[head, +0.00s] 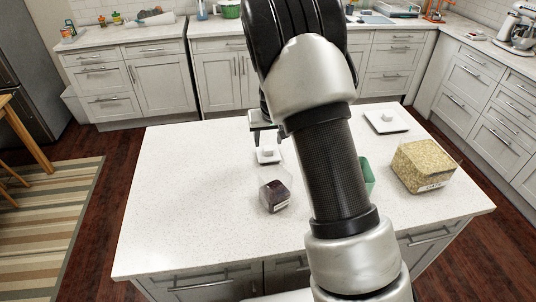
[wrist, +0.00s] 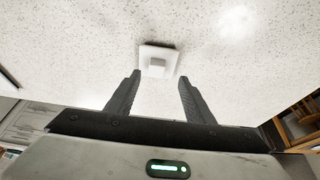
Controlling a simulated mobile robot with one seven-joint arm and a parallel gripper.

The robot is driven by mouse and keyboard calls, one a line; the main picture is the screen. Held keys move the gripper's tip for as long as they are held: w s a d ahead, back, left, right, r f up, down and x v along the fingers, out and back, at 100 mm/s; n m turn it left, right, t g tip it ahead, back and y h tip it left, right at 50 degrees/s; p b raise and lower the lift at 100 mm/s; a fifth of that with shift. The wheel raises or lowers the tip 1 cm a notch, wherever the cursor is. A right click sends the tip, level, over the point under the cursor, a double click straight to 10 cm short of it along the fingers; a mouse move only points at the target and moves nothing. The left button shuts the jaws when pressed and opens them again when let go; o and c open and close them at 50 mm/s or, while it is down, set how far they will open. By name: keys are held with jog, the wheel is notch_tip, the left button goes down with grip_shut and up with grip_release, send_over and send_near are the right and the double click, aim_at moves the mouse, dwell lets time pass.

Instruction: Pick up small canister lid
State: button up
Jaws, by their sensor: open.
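The small canister lid (head: 268,157) is a white square plate with a raised square knob. It lies on the island top, just behind the small canister (head: 275,195) with dark contents. In the wrist view the lid (wrist: 158,60) lies just beyond the fingertips, roughly centred between them. My gripper (head: 265,130) is open and empty above the lid; its fingers (wrist: 159,77) also show in the wrist view. The exact height above the lid is hard to tell. My arm hides part of the gripper in the head view.
A larger white lid (head: 386,122) lies at the back right of the island (head: 180,210). A large canister with pale flakes (head: 424,165) stands at the right. A green object (head: 368,176) is partly hidden behind my arm. The island's left side is clear.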

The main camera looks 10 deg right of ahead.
aim_at(268, 148)
jog(key=shift+x, duration=0.9)
jog(key=shift+w+d+p+x, duration=0.1)
jog(key=shift+w+p+x, duration=0.1)
jog(key=shift+x, duration=0.7)
jog(key=shift+w+d+p+x, duration=0.1)
jog(key=shift+d+p+x, duration=0.05)
jog(key=shift+x, duration=0.75)
jog(key=shift+w+d+p+x, duration=0.1)
jog(key=shift+p+x, duration=0.1)
jog(key=shift+x, duration=0.7)
jog(key=shift+r, duration=0.2)
jog(key=shift+c, duration=0.3)
jog(key=c, duration=1.1)
